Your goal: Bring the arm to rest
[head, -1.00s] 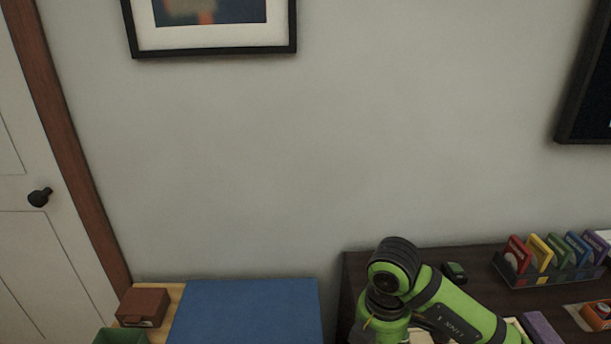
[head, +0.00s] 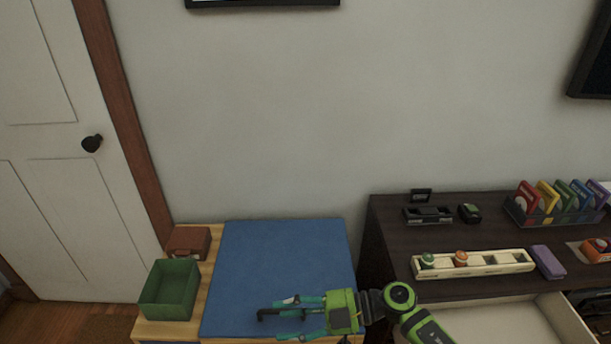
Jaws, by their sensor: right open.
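My right arm comes in from the lower right in the head view. My right gripper (head: 283,319) is open over the front of the blue mat (head: 285,258), its fingers pointing left. A small dark bar-like piece shows by the fingertips; I cannot tell whether it is part of the gripper. I see nothing held between the fingers. My left gripper is not in view.
A green open box (head: 170,290) and a brown box (head: 188,241) stand left of the mat. On the dark cabinet (head: 390,234) are a cream slotted tray (head: 470,264), a purple block (head: 547,262) and a rack of coloured cards (head: 555,203). An open drawer (head: 505,325) juts out below.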

